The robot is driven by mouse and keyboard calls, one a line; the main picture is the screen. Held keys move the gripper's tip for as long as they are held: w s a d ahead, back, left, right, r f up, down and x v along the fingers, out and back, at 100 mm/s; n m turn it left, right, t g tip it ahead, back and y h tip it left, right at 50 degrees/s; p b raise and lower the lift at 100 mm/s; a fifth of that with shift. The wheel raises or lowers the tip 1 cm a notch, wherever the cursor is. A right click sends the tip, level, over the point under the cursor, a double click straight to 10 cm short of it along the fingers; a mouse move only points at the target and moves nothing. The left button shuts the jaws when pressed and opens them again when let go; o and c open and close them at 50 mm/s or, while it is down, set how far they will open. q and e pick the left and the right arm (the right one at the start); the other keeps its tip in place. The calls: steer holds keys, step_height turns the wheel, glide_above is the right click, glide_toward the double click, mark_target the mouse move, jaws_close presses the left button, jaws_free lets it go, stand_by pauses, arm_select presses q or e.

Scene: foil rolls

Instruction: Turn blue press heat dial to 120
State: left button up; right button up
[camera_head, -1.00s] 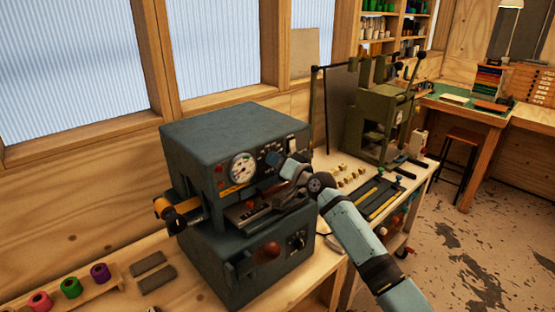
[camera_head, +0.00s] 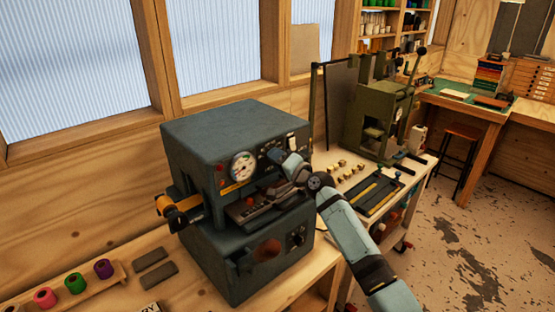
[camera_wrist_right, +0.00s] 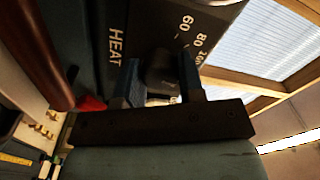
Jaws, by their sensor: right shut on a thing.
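The blue press (camera_head: 215,130) stands on the bench in the head view, with its round white gauge (camera_head: 243,166) on the front panel. My right gripper (camera_head: 277,156) is at the upper right of that panel and covers the heat dial there. In the right wrist view the dial is a dark knob (camera_wrist_right: 161,66) between the two fingers of my right gripper (camera_wrist_right: 158,84), which is shut on it. The word HEAT and the marks 60, 80 and 100 show around it. The dial's pointer is hard to make out. My left gripper is not in view.
A green press (camera_head: 372,120) stands behind on the right. Small blocks and a dark tray (camera_head: 372,194) lie on the bench before it.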

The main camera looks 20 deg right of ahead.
steer(key=o, duration=0.9)
steer(key=shift+s+d, duration=0.1)
steer(key=shift+s, duration=0.05)
steer(key=b+v, duration=0.2)
steer(key=v, duration=1.1)
steer(key=shift+s+d, duration=0.1)
steer(key=shift+s, duration=0.15)
